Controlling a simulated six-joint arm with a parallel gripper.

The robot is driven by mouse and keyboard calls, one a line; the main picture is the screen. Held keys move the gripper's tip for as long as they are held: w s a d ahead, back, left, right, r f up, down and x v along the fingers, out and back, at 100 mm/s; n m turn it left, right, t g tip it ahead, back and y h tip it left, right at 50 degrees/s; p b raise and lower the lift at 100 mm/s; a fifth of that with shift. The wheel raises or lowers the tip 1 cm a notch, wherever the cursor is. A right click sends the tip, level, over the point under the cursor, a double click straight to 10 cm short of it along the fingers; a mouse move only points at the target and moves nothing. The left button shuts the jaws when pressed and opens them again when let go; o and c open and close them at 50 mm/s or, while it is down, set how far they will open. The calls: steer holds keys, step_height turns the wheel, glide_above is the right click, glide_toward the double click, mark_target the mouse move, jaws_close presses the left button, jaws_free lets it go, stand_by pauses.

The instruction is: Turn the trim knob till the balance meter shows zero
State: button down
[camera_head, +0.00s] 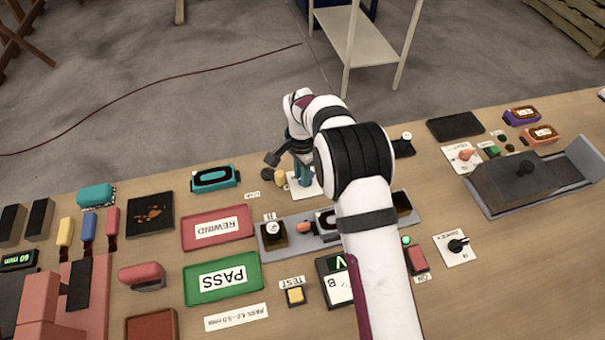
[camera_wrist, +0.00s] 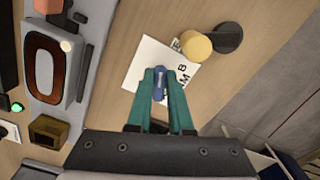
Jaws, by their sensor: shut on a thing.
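My gripper (camera_wrist: 159,92) is shut on a small blue knob (camera_wrist: 158,88), its two teal fingers on either side of it. The knob sits on a white card (camera_wrist: 133,78) with partly hidden black lettering, so I cannot read its full label. In the head view my gripper (camera_head: 302,176) points down at the white card (camera_head: 315,188) near the table's far edge, and my arm hides part of the area. A dark panel (camera_head: 324,268) with a green mark and a white face stands partly behind my arm. I cannot tell whether it is the balance meter, and no needle is readable.
A yellow round piece (camera_wrist: 197,45) and a dark disc (camera_wrist: 228,37) stand close beside the card. A grey conveyor tray (camera_head: 290,238) lies nearer, with red (camera_head: 240,222) and green (camera_head: 243,286) trays at its left. Another knob (camera_head: 457,245) is at the right.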

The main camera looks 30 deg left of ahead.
steer(key=shift+m, duration=0.5)
stand_by(0.3)
steer(key=c, duration=0.8)
jaws_free()
steer(key=shift+r, duration=0.15)
step_height(320, 180, up, 16)
steer(key=shift+f, duration=0.2)
